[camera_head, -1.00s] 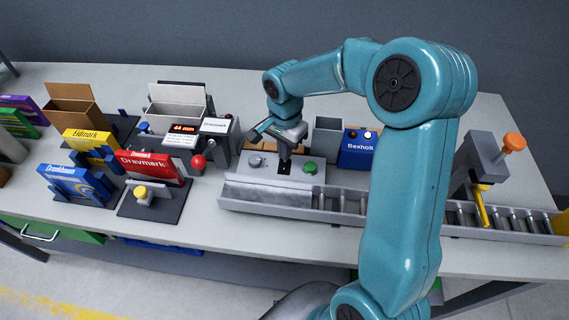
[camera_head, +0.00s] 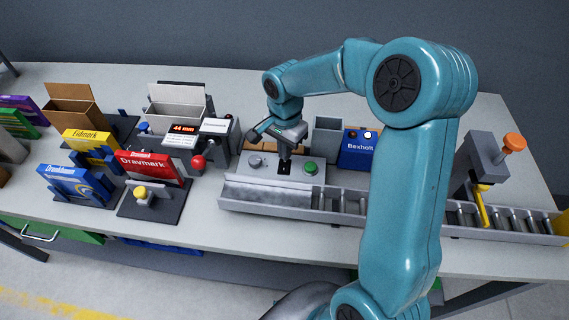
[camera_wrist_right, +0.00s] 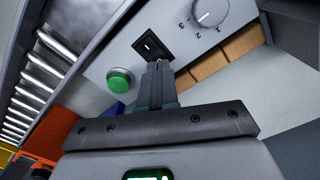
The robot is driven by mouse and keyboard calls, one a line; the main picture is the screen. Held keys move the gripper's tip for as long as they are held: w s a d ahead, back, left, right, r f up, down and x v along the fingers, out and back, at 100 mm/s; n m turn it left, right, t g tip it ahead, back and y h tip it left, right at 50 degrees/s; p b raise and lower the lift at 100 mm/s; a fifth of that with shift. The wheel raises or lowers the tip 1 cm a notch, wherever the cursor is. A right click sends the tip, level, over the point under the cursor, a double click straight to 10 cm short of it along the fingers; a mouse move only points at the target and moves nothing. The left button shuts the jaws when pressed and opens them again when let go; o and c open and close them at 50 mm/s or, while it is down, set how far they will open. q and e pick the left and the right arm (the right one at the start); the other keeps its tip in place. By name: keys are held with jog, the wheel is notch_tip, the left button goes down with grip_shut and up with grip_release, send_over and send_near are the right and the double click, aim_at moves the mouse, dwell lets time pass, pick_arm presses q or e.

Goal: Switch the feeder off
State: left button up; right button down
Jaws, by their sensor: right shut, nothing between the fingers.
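The feeder (camera_head: 235,190) is a grey unit with a sloped front tray. Its top panel carries a grey dial (camera_head: 256,161), a black switch (camera_head: 284,168) and a green button (camera_head: 310,167). In the wrist view the switch (camera_wrist_right: 150,46) sits between the green button (camera_wrist_right: 120,80) and the numbered dial (camera_wrist_right: 210,12). My right gripper (camera_head: 285,158) is shut and empty, pointing down at the switch. In the wrist view its fingertips (camera_wrist_right: 158,66) are right by the switch's near edge; I cannot tell whether they touch. The switch position is unclear. My left gripper is out of view.
A roller conveyor (camera_head: 385,212) runs right from the feeder. A blue Bexholt box (camera_head: 356,152) with lamps stands behind it. The table front is clear.

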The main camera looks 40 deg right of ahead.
jog(key=shift+f+b, duration=0.9)
jog(key=shift+f, duration=0.05)
dwell(0.6)
jog(key=shift+r+p, duration=0.45)
jog(key=shift+r, duration=0.1)
notch_tip(320, 180, up, 2)
jog(key=shift+r+p, duration=0.25)
jog(key=shift+p, duration=0.55)
notch_tip(320, 180, up, 2)
jog(key=shift+r+p, duration=0.1)
jog(key=shift+p, duration=0.65)
jog(key=shift+r+p, duration=0.45)
jog(key=shift+r, duration=0.25)
jog(key=shift+f, duration=0.1)
